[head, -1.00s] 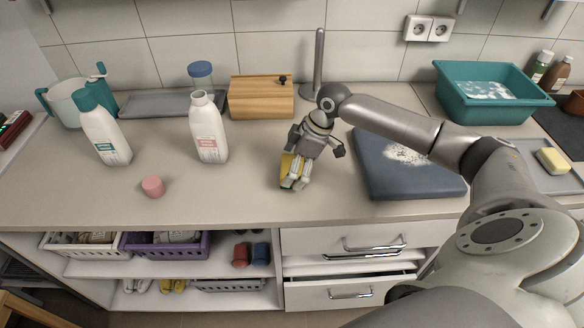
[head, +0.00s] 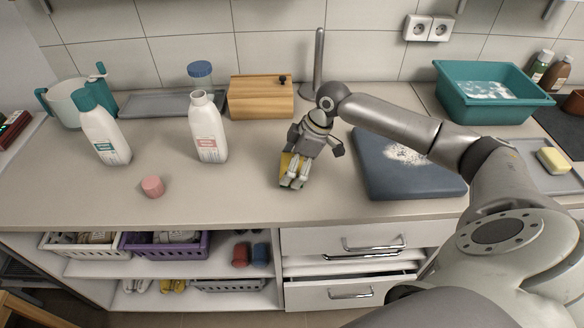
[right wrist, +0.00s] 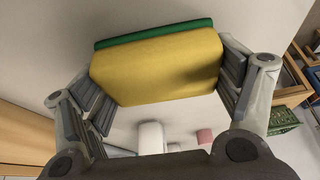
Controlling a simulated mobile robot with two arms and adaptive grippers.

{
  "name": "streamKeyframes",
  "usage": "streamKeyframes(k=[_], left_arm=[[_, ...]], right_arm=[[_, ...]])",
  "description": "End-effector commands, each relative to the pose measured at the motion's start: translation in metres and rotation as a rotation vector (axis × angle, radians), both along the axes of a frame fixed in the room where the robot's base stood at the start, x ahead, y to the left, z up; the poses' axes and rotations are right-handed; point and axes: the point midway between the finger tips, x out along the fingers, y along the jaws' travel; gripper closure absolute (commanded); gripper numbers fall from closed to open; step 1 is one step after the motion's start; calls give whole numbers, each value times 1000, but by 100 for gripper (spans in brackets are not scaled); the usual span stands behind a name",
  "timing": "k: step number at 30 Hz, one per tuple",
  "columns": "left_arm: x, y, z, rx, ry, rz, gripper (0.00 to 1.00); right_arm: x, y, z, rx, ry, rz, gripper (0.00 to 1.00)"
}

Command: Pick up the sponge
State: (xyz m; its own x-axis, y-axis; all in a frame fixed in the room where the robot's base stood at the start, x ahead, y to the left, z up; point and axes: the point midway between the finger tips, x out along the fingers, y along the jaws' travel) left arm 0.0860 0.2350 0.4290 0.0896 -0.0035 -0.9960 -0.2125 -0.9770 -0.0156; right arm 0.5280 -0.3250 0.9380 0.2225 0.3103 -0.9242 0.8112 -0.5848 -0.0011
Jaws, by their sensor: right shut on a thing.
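The sponge (head: 286,166), yellow with a green layer, is at the middle of the counter, partly hidden behind my right gripper (head: 294,182). In the right wrist view the sponge (right wrist: 157,66) lies between the two fingers of my right gripper (right wrist: 160,72), which press on its left and right ends. My right gripper is shut on it and points down. I cannot tell if the sponge still touches the counter. A second yellow sponge (head: 554,158) lies on a grey tray at the far right. My left gripper is not in view.
Two white bottles (head: 208,128) and a pink cup-like piece (head: 153,187) stand to the left. A wooden box (head: 262,98) is behind. A dark blue board (head: 405,165) with white powder lies right of the gripper, under my arm. A teal basin (head: 492,92) stands back right.

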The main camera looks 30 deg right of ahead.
Motion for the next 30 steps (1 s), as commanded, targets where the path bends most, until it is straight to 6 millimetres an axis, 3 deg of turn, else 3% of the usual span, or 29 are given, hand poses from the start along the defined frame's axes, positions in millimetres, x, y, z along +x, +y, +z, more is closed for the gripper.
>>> streamKeyframes(k=[5, 14, 21, 30], left_arm=[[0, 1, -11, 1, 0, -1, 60], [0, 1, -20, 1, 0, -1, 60], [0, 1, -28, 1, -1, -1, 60], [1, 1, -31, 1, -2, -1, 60]], right_arm=[[2, 0, 22, 0, -7, 0, 28], [-47, 24, 87, -5, -7, 4, 28], [-93, 48, 107, -2, -3, 3, 28], [-121, 63, 123, -1, -1, -1, 28]])
